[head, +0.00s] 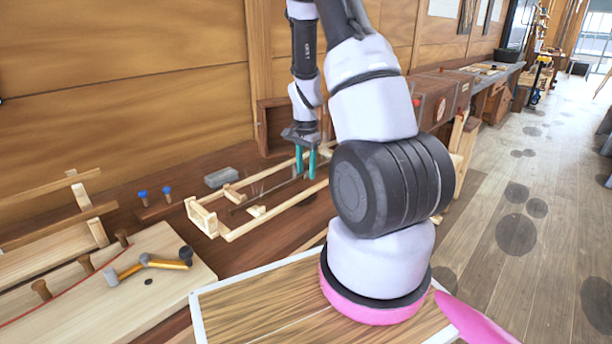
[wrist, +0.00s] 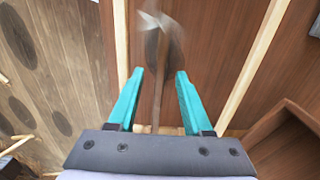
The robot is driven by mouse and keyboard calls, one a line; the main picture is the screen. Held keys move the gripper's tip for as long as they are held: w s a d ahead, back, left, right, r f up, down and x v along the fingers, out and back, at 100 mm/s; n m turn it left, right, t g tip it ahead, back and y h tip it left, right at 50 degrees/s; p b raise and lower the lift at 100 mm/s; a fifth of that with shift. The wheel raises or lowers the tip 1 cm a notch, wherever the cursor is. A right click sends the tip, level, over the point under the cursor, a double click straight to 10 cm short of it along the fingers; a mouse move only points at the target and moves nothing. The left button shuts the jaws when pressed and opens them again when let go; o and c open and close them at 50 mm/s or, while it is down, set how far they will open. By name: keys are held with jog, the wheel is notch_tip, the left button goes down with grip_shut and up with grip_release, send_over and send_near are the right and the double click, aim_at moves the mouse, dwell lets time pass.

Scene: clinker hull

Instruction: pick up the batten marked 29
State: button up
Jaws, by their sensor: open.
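No number 29 is legible in either view, so I cannot tell for sure which piece is the marked batten. A thin dark strip (wrist: 158,95) runs lengthwise between my fingers in the wrist view. It also shows in the head view (head: 268,193), lying inside a pale wooden frame (head: 203,217). My gripper (head: 306,174) has teal fingers pointing down over the far part of this frame. In the wrist view my gripper (wrist: 160,72) is open, with the strip between the fingers and apart from both. A blurred pale, pointed thing (wrist: 157,22) lies beyond the fingertips.
Pale rails stand left (wrist: 121,45) and right (wrist: 252,68) of my fingers. A hammer (head: 150,263) lies on a board (head: 165,240). An open wooden box (head: 272,128) stands by the wall.

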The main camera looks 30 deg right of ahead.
grip_shut()
jog(key=shift+r, duration=0.1)
